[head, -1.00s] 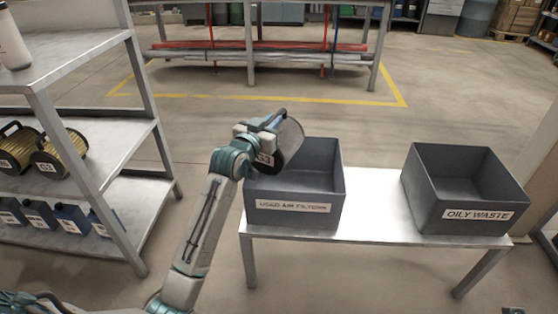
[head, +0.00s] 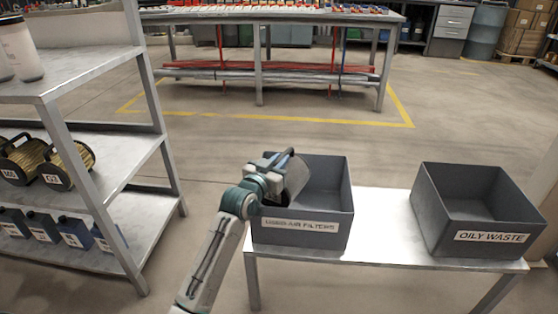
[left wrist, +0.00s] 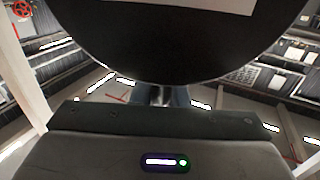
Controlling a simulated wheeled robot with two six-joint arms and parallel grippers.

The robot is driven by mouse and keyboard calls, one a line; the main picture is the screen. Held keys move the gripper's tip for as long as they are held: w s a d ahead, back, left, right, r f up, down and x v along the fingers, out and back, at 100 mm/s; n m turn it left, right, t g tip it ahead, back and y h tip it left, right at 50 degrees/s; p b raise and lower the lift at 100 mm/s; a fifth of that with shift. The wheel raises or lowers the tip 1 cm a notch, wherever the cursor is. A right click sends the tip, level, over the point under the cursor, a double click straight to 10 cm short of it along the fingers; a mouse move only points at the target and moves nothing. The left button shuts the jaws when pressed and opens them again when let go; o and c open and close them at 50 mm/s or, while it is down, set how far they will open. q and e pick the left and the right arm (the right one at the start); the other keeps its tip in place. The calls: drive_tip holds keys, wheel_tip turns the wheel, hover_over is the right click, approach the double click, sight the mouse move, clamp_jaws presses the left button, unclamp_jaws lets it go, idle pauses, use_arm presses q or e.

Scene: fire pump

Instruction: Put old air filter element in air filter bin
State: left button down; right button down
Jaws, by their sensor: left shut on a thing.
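The old air filter element (head: 298,177), a grey cylinder, is held in my left gripper (head: 280,167) at the left part of the bin labelled "USED AIR FILTERS" (head: 302,236). In the head view the filter overlaps the bin's left and back walls. How far it reaches below the rim cannot be told. In the left wrist view the filter's dark round end (left wrist: 180,45) fills the top, with a pale label at its edge. My left gripper is shut on it; its fingertips are mostly hidden. My right gripper is not in view.
A second grey bin labelled "OILY WASTE" (head: 489,248) stands to the right on the same metal table (head: 384,225), with clear tabletop between. A metal shelf (head: 95,78) with cable reels and blue containers stands at left. A long workbench (head: 270,17) is behind.

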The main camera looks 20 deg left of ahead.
use_arm(q)
drive_tip(key=shift+f, duration=0.2)
drive_tip(key=c, duration=1.4)
unclamp_jaws()
